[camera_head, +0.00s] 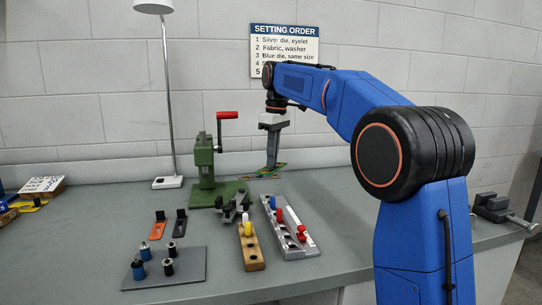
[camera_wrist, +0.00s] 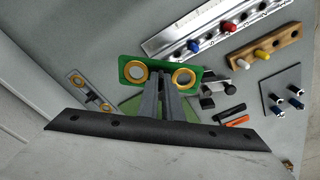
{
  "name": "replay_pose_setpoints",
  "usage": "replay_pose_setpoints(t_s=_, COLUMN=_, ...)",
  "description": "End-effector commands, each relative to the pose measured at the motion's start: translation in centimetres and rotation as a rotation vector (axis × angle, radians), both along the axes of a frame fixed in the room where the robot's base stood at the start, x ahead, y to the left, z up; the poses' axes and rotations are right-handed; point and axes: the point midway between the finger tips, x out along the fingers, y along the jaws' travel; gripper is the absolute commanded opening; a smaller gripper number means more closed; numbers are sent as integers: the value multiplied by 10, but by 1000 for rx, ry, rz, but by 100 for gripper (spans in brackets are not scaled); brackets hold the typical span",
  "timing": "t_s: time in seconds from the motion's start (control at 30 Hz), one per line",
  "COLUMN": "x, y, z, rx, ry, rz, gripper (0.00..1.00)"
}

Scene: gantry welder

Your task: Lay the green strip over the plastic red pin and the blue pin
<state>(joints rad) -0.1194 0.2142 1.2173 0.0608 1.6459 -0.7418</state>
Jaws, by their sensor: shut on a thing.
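My gripper (camera_wrist: 160,82) is shut on the green strip (camera_wrist: 133,71), which has two gold-ringed holes, one on each side of the fingers. In the head view my gripper (camera_head: 271,164) holds the strip above the back of the bench, behind the metal rail (camera_head: 290,249). The blue pin (camera_head: 272,201) stands at the rail's far end, with a red pin (camera_head: 280,214) close by. Another red piece (camera_head: 302,234) is farther along the rail. The wrist view shows a blue pin (camera_wrist: 193,46) and a red pin (camera_wrist: 229,27), both apart from the strip.
A wooden block (camera_head: 252,256) with white and yellow pins lies left of the rail. A green press (camera_head: 204,157) with a red handle stands left of my gripper. A grey plate (camera_head: 190,277) with several posts is at front left. A grey ringed strip (camera_wrist: 78,90) lies behind.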

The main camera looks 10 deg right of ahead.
Motion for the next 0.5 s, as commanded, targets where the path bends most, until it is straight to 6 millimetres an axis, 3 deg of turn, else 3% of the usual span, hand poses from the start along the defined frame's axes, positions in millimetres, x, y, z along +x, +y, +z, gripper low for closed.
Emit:
replay_pose_setpoints(t_s=0.3, x=-76, y=10, z=1, rx=16, ry=-4, rz=448, gripper=0)
replay_pose_setpoints(t_s=0.5, x=-106, y=13, z=-2, rx=27, ry=-11, rz=635, gripper=0)
